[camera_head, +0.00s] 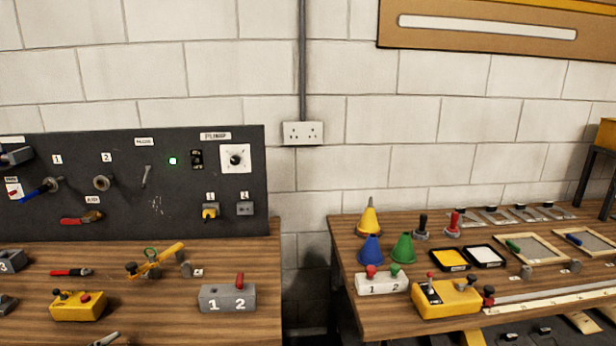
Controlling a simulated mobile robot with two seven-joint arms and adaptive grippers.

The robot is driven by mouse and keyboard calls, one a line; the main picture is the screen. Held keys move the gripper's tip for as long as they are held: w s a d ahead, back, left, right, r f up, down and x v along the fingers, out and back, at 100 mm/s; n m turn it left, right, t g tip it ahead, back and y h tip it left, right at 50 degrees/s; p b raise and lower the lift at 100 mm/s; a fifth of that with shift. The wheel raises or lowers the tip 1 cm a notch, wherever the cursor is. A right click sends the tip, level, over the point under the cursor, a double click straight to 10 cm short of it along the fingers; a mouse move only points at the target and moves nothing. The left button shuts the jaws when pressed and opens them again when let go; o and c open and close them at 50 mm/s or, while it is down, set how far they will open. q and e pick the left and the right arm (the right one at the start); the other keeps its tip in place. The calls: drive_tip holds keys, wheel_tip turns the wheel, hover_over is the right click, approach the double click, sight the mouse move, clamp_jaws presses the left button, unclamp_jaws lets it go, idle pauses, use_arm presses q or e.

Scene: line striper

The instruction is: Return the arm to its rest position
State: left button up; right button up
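Neither of my grippers nor any part of my arms that I can make out shows in the head view. The left wooden bench (150,327) and the right wooden bench (375,318) are in view with nothing of mine seen over them. A small grey piece (105,340) at the bottom edge is cut off, and I cannot tell what it is.
That bench holds a yellow control box (78,306) and a grey numbered block (227,298). Cones, including a green one (403,248), and a yellow box (446,299) crowd the right bench. A gap separates the benches.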

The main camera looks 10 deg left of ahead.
use_arm(q)
drive_tip(key=s+d+f+n+g, duration=0.1)
drive_tip(key=s+d+f+n, duration=0.1)
drive_tip(key=s+d+f, duration=0.4)
drive_tip(key=s+d+f+n+g, duration=0.15)
drive_tip(key=d+f, duration=0.25)
drive_tip(key=f, duration=0.4)
drive_tip(key=s+d+f+n+h, duration=0.1)
drive_tip(key=s+d+f, duration=0.2)
drive_tip(key=d, duration=0.6)
drive_tip(key=s+d+f+n+g+h, duration=0.1)
drive_tip(key=s+d+f+n, duration=0.1)
drive_tip(key=d+f, duration=0.3)
drive_tip(key=d, duration=0.3)
drive_tip(key=shift+s+d+h, duration=0.4)
drive_tip(key=shift+a+f+n, duration=0.1)
drive_tip(key=shift+n, duration=0.15)
drive_tip(key=c, duration=0.4)
drive_tip(key=shift+o, duration=0.2)
drive_tip(key=shift+s+a, duration=0.1)
